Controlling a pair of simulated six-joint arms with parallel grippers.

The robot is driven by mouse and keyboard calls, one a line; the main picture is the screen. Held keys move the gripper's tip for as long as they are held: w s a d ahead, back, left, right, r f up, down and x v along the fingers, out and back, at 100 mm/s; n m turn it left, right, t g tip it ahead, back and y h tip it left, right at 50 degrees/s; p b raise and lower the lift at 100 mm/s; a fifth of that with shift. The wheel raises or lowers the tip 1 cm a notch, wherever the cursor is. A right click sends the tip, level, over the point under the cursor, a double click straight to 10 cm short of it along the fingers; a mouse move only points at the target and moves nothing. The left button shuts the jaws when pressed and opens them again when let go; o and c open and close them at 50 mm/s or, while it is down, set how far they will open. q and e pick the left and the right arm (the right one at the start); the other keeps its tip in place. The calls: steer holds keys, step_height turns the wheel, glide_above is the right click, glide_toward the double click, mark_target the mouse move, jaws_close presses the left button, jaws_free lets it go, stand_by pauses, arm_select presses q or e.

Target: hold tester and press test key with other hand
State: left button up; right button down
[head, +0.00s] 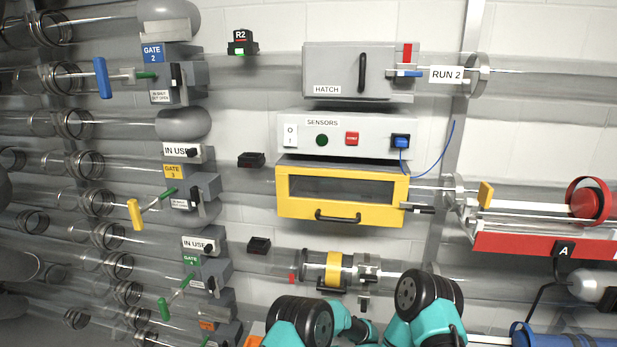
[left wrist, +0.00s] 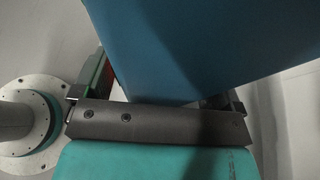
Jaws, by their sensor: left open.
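I cannot make out a tester or its test key in either view. My left gripper (left wrist: 160,92) shows in the left wrist view, with its two fingers wide apart. A large plain blue surface (left wrist: 200,45) fills the space beyond and between the fingers. I cannot tell what it is or whether the fingers touch it. A small red-orange bit shows beside the left finger. In the head view only teal and black links of my arms show at the bottom edge. Both grippers are out of that view.
A grey SENSORS box (head: 375,130) hangs mid-wall with a blue plug (head: 401,141) and cable. Above is the grey HATCH box (head: 330,65), below a yellow drawer (head: 292,209). A red tray (head: 510,243) is at right, a blue cylinder (head: 570,336) at lower right. Gate handles line the left.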

arm_select(q)
steer(key=shift+d, duration=0.15)
steer(key=shift+v, duration=3.65)
steer(key=shift+d+r, duration=0.1)
steer(key=shift+v, duration=3.1)
steer(key=shift+s, duration=0.1)
steer(key=x, duration=0.4)
steer(key=shift+a, duration=0.3)
steer(key=shift+a+f, duration=0.45)
steer(key=shift+a, duration=0.2)
